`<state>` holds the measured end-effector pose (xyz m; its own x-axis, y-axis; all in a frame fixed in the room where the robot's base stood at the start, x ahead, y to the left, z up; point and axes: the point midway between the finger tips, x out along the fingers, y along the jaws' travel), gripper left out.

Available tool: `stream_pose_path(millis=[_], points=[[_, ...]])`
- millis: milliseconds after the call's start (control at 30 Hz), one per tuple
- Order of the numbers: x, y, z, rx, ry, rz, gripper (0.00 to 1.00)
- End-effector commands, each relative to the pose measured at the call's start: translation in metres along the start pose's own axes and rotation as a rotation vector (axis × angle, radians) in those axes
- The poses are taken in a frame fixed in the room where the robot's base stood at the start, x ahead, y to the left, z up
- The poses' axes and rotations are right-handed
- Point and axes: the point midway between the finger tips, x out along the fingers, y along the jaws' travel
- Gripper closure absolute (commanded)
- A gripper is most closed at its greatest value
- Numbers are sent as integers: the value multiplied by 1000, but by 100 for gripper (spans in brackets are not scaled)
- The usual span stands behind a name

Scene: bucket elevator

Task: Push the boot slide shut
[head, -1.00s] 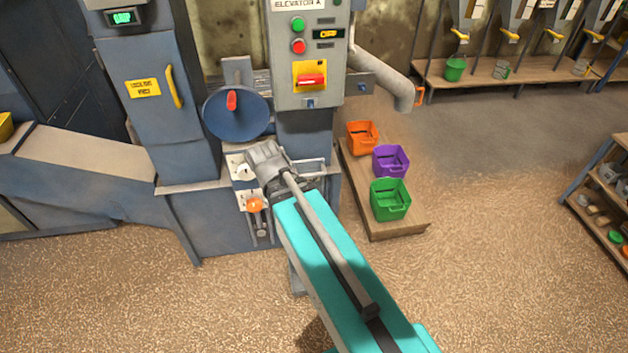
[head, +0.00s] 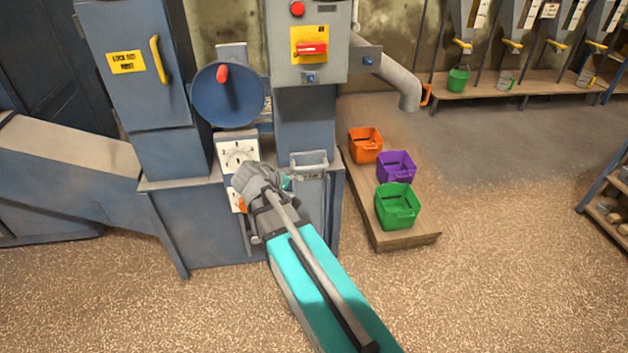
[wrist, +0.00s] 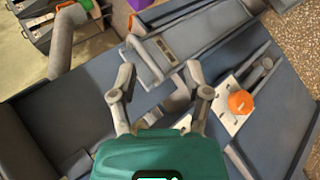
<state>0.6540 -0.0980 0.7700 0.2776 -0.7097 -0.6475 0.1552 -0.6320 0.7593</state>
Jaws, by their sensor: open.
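My gripper (wrist: 160,78) is open in the wrist view, its two grey fingers spread and pointing at the machine's front. A light grey framed part (wrist: 165,48), which looks like the boot slide, lies just beyond the fingertips. It also shows in the head view (head: 309,158), right of my wrist. How far it stands open cannot be told. A grey bar-like piece (wrist: 179,101) shows between the fingers; I cannot tell whether they touch it. In the head view my wrist covers the fingers and most of the orange knob (head: 241,205).
The orange knob on its white plate (wrist: 239,103) is close to the right finger. A white dial plate (head: 237,152) and blue wheel (head: 229,98) are above. Orange (head: 365,146), purple (head: 396,167) and green (head: 397,207) buckets stand on a low platform to the right.

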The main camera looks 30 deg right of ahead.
Motion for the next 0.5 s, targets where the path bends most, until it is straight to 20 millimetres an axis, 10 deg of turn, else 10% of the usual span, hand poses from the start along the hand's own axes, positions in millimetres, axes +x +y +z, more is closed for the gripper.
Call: stream_pose_path(millis=[500], points=[[57,-24,-42,-170,67,359,38]])
